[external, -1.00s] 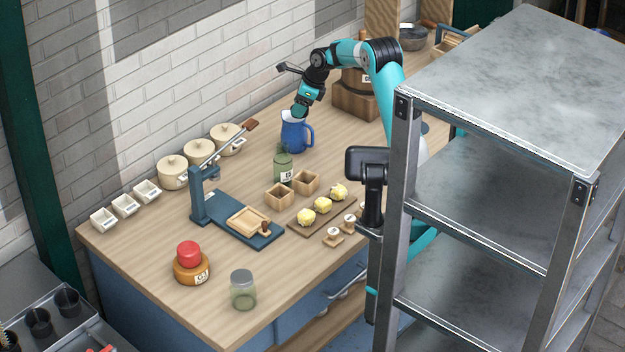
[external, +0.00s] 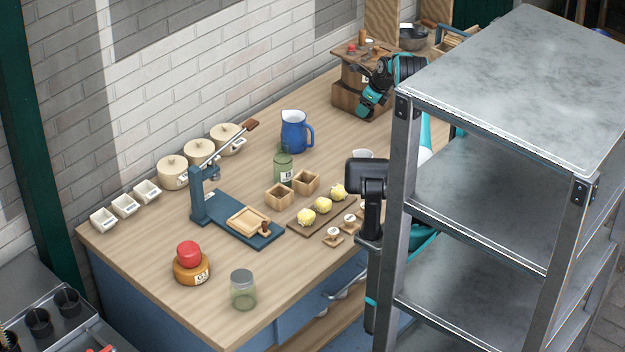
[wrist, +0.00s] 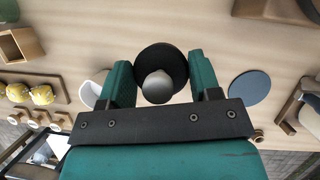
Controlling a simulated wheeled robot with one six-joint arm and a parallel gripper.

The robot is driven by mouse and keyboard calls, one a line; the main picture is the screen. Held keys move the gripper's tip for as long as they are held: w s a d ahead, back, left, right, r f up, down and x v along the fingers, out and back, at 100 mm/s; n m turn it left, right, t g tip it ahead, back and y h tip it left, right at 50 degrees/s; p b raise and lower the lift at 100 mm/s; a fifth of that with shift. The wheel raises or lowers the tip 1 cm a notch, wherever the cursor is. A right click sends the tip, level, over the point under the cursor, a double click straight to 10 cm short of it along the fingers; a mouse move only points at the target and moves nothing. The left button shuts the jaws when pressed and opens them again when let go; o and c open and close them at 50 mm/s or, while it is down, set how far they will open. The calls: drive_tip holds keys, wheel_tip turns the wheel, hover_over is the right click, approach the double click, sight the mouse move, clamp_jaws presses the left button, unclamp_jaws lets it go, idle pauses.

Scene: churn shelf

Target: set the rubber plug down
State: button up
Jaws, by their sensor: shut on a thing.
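The rubber plug (wrist: 160,72) is a dark round disc with a pale grey knob, seen in the wrist view between my gripper's two teal fingers. My gripper (wrist: 161,84) is shut on it. In the external view my gripper (external: 364,108) points down over the far part of the wooden worktop, in front of the wooden stand. The plug cannot be made out there. How high it is above the worktop is not clear.
A blue-grey disc (wrist: 249,88) lies right of the plug in the wrist view, and a white cup (wrist: 92,92) stands left. In the external view a blue jug (external: 294,132) stands left of my gripper. A wooden stand (external: 345,98) is close behind it. A metal shelf (external: 520,90) stands at right.

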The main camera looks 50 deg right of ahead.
sight(360, 142)
wheel_tip(360, 142, down, 11)
drive_tip(key=shift+p, duration=0.4)
drive_tip(key=shift+f, duration=0.2)
drive_tip(key=o, duration=0.9)
drive_tip(key=shift+r, duration=0.15)
